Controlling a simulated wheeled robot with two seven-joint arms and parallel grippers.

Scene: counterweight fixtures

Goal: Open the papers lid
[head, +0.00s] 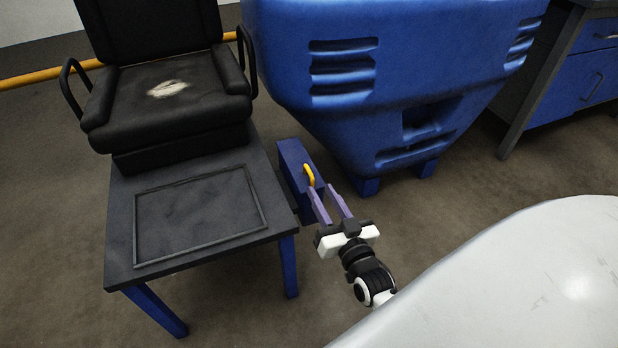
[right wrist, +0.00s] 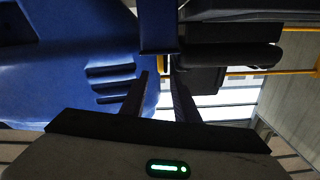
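A narrow dark blue box (head: 290,160) stands between the grey table and the big blue machine, with a yellow handle (head: 310,175) on its upper part. I see no label, so I cannot tell whether this is the papers lid. My right gripper (head: 323,188) is open, its two purple fingers apart and pointing at the handle. The fingertips are close to the handle; I cannot tell whether they touch it. In the right wrist view the right gripper (right wrist: 159,82) shows a clear gap between its dark fingers, with the blue box (right wrist: 158,28) ahead. My left gripper is out of view.
A grey table (head: 120,235) with blue legs stands left of the box, with a black padded seat (head: 170,90) behind. A large blue machine (head: 390,60) rises behind the gripper. A blue drawer cabinet (head: 575,80) is at the right. Bare floor (head: 465,200) lies right of the gripper.

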